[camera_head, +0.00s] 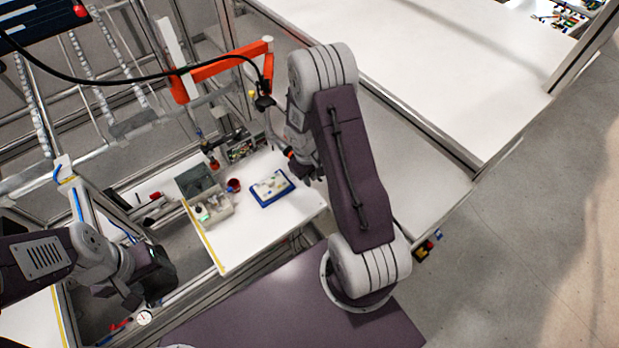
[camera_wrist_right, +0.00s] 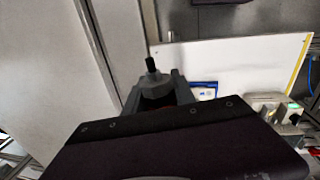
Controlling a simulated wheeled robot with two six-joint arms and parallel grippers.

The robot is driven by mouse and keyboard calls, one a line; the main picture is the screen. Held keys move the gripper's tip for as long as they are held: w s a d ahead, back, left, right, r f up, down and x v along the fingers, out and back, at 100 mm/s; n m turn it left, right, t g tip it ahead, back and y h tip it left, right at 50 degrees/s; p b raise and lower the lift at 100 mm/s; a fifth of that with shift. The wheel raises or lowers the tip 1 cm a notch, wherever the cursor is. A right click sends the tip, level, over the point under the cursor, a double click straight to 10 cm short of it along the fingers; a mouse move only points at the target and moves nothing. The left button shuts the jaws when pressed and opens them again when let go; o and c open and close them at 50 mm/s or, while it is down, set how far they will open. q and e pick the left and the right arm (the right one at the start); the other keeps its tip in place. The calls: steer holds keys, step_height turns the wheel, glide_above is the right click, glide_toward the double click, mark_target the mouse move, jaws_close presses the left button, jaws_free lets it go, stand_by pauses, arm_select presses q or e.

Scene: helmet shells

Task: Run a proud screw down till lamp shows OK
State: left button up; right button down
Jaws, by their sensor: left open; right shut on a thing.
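My right gripper (camera_head: 303,168) is above the right part of the white worktop, beside a blue tray (camera_head: 272,188) that holds a pale workpiece (camera_head: 270,185). In the right wrist view the gripper (camera_wrist_right: 158,92) is shut on a grey tool with a narrow black end (camera_wrist_right: 151,66), which looks like a screwdriver. The blue tray shows beyond it in that view (camera_wrist_right: 205,88). My left gripper (camera_head: 143,297) is open and empty, low at the left, away from the tray. The screw is too small to make out. I cannot pick out the lamp.
A grey open box (camera_head: 212,212) with small parts and a red cup (camera_head: 233,185) stand left of the tray. An orange arm (camera_head: 225,65) with a black cable hangs above the worktop. The worktop's front part (camera_head: 250,235) is clear.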

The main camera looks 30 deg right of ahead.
step_height(320, 180, down, 13)
steer(key=b, duration=1.3)
steer(key=shift+f, duration=0.35)
steer(key=shift+f+b, duration=0.75)
steer(key=shift+b, duration=0.25)
steer(key=shift+s+f+b, duration=0.1)
steer(key=shift+f+b, duration=0.7)
steer(key=shift+b, duration=0.05)
stand_by(1.5)
steer(key=shift+r, duration=0.1)
stand_by(0.4)
